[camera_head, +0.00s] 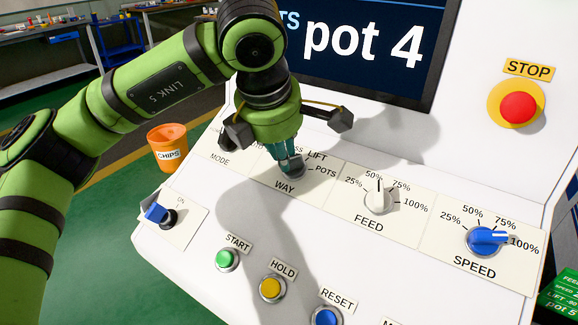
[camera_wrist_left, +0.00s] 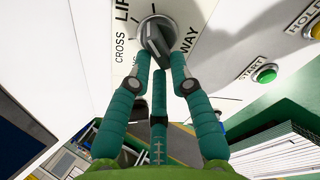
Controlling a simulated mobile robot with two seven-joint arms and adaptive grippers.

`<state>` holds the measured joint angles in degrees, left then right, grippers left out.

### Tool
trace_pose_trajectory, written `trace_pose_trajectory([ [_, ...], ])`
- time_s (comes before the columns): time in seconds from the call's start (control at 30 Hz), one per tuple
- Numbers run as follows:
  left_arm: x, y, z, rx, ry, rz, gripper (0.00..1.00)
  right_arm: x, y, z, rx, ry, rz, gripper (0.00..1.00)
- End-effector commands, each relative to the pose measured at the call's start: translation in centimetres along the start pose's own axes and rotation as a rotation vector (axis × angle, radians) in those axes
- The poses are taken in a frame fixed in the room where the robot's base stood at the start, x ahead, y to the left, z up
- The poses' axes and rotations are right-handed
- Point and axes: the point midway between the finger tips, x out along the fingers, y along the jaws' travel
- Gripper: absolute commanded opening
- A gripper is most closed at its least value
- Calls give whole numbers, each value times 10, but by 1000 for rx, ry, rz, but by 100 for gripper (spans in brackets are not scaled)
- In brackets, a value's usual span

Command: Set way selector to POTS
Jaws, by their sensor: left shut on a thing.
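The way selector (camera_head: 297,173) is a grey knob on the sloping control panel, above the word WAY. The LIFT and POTS labels show beside it in the head view. My left gripper (camera_head: 290,163) comes down from above with its teal fingers closed around the knob and hides much of it. In the left wrist view the knob (camera_wrist_left: 153,34) shows larger, with the left gripper's fingertips (camera_wrist_left: 163,66) at its lower side. CROSS and part of LIFT are readable there. I cannot tell surely which label the knob points at. My right gripper is in neither view.
The white feed knob (camera_head: 379,198) and blue speed knob (camera_head: 487,240) lie right of the selector. The green start (camera_head: 228,258), yellow hold (camera_head: 272,287) and red stop (camera_head: 518,107) buttons are clear of the arm. The screen (camera_head: 365,45) reads "pot 4".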

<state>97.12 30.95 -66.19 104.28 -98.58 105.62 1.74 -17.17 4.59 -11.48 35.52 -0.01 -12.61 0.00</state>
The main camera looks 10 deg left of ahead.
Motion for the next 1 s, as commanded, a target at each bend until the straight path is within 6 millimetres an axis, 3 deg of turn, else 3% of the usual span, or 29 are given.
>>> trace_pose_trajectory([
  [0.03, 7, 2, -2, -7, 11, 3, 0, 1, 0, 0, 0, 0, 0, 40],
  [0.27, 7, 2, -2, 4, 11, 5, 0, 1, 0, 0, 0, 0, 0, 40],
  [0.53, 8, 4, -1, 283, 12, 45, 0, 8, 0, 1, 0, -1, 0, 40],
  [0.57, 7, 4, -1, 293, 12, 46, 26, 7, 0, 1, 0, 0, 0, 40],
  [0.6, 7, 4, -1, 289, 12, 45, 42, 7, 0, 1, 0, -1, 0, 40],
  [1.0, 2, 4, 1, 290, 6, 49, 43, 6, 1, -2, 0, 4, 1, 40],
])
